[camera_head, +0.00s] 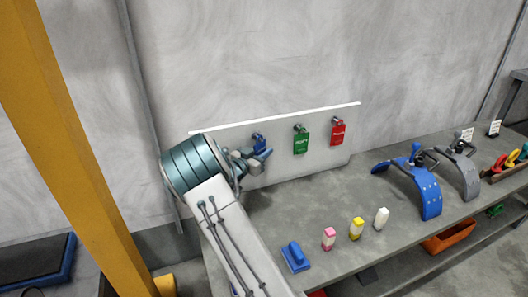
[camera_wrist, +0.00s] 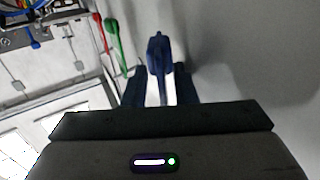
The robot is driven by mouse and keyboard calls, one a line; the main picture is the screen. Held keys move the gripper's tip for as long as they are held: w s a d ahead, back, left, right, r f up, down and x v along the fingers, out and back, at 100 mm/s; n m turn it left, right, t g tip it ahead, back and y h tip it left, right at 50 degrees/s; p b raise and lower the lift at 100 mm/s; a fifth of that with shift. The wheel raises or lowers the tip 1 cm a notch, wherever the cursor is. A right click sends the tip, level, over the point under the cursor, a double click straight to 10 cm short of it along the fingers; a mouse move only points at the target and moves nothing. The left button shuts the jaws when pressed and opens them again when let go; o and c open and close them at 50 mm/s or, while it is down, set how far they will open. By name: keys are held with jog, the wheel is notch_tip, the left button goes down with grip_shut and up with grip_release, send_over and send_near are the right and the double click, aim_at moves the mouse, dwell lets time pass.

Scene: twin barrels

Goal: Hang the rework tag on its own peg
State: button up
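A blue tag (camera_head: 259,138) is at the left peg of the white board, partly hidden by my gripper; its lettering is not readable. It also shows in the wrist view (camera_wrist: 158,50), just beyond my fingertips. My gripper (camera_head: 262,157) is in front of the board, close to the blue tag. In the wrist view its two fingers (camera_wrist: 159,85) stand apart with a bright gap between them. Whether a finger touches the tag is hard to tell. A green tag (camera_head: 301,143) hangs on the middle peg and a red tag (camera_head: 338,133) on the right peg.
The white board (camera_head: 275,178) stands at the back of the grey workbench (camera_head: 330,204). Blue (camera_head: 430,197) and grey curved pieces stand to the right.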

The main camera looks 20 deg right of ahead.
jog(key=p+v, duration=0.2)
jog(key=v, duration=1.1)
notch_tip(320, 180, up, 10)
jog(key=w+a+n+t+y+p, duration=0.25)
jog(key=y+p, duration=0.25)
jog(key=y, duration=0.3)
jog(key=s+a+r+n+y+p, duration=0.5)
jog(key=s+r+y, duration=0.3)
jog(key=r, duration=0.2)
jog(key=s+d+r+n+g+p, duration=0.1)
jog(key=s+r+g+p, duration=0.1)
jog(key=s, duration=0.7)
jog(key=s+d+r+n+g+p, duration=0.1)
jog(key=s+r+n+g+p, duration=0.1)
jog(key=s, duration=0.8)
jog(key=s+d+r+n+g+p, duration=0.1)
jog(key=s+d+r+g+p, duration=0.1)
jog(key=s, duration=0.7)
jog(key=r+g+p, duration=0.1)
jog(key=g+p, duration=0.1)
jog(key=shift+s+g, duration=0.3)
jog(key=shift+g, duration=0.05)
jog(key=shift+d, duration=0.1)
